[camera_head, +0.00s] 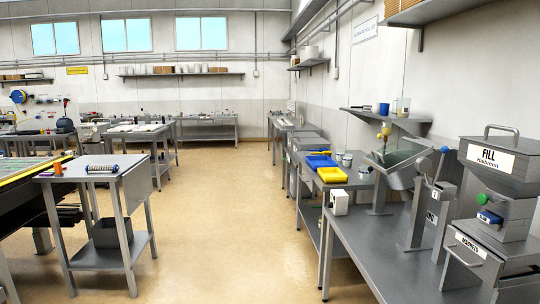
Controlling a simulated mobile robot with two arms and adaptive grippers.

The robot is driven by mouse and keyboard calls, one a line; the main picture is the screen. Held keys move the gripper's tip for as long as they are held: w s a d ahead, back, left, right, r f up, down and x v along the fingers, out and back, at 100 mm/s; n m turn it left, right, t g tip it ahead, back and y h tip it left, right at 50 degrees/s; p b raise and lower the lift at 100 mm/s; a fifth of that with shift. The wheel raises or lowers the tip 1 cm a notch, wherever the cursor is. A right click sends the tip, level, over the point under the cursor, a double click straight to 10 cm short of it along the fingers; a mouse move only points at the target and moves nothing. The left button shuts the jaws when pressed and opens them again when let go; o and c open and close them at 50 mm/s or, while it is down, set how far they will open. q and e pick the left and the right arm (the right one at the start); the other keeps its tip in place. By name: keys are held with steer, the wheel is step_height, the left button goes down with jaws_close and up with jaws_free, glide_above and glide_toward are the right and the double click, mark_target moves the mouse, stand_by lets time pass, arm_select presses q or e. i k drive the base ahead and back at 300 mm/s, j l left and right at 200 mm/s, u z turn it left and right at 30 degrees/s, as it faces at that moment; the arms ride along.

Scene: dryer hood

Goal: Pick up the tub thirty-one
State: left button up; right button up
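No tub with a readable number thirty-one shows in the head view. Small white containers (347,158) stand on the right-hand bench beside the blue and yellow trays. They are too small to read any marking. Another small container (365,171) stands nearer, next to the tilted metal trough. Neither of my grippers is in view.
A blue tray (318,161) and a yellow tray (332,175) lie on the right bench. A grey machine marked FILL (490,180) stands at the near right. A metal cart (90,169) stands at left. The tan floor (225,215) between is clear.

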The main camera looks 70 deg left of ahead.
mark_target(339, 152)
steer(key=u, duration=1.8)
steer(key=i+j+u, duration=0.25)
steer(key=i, duration=0.3)
steer(key=i+u, duration=0.3)
steer(key=i, duration=1.55)
